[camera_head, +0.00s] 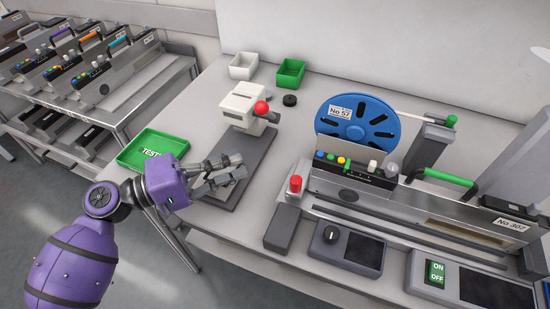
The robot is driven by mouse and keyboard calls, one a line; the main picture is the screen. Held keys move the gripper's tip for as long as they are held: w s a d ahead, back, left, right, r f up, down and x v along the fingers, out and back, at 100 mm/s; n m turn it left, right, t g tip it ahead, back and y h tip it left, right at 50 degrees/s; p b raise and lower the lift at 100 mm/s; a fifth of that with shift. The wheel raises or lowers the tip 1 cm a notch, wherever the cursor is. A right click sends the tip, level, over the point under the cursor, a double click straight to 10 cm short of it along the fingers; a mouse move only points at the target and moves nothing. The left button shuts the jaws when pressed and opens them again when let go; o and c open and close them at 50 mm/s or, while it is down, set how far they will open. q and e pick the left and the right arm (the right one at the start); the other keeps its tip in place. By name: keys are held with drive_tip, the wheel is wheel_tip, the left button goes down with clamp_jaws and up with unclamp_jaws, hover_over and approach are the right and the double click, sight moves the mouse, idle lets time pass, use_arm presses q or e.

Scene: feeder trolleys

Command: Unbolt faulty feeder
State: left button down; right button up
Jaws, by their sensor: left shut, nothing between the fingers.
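One feeder (440,205) sits on the bench at the right, with a green handle, a row of coloured buttons and a label that seems to read No 307. A blue reel (375,115) labelled No 57 stands at its back left. A small grey block with a red knob (295,185) is at the feeder's left end. My left gripper (238,168) is shut and empty, above the grey base plate of a white device with a red ball (261,107). It is left of the feeder and apart from it. My right gripper is not in view.
A green tray marked TEST (150,150) lies at the bench's left edge. A white bin (243,66) and a green bin (290,72) stand at the back. A control box with ON/OFF buttons (437,273) is at front right. Trolleys with several feeders (90,75) stand at left.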

use_arm(q)
drive_tip(key=p+x, duration=0.3)
drive_tip(key=x, duration=0.7)
drive_tip(key=s, duration=0.2)
drive_tip(key=s+p, duration=0.1)
drive_tip(key=shift+s+d+f, duration=0.1)
drive_tip(key=shift+s+d, duration=0.2)
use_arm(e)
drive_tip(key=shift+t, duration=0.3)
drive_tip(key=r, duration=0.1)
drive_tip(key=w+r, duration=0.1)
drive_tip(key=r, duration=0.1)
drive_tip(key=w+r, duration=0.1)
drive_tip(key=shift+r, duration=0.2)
use_arm(q)
drive_tip(key=shift+s+a, duration=0.15)
drive_tip(key=shift+s, duration=0.2)
drive_tip(key=s+a, duration=0.1)
drive_tip(key=s, duration=0.2)
drive_tip(key=s+b, duration=0.1)
drive_tip(key=s, duration=0.1)
drive_tip(key=s+a+b, duration=0.1)
drive_tip(key=s, duration=0.2)
drive_tip(key=shift+s+a+f, duration=0.1)
drive_tip(key=shift+s+a, duration=0.2)
drive_tip(key=shift+a, duration=0.05)
drive_tip(key=shift+s, duration=0.15)
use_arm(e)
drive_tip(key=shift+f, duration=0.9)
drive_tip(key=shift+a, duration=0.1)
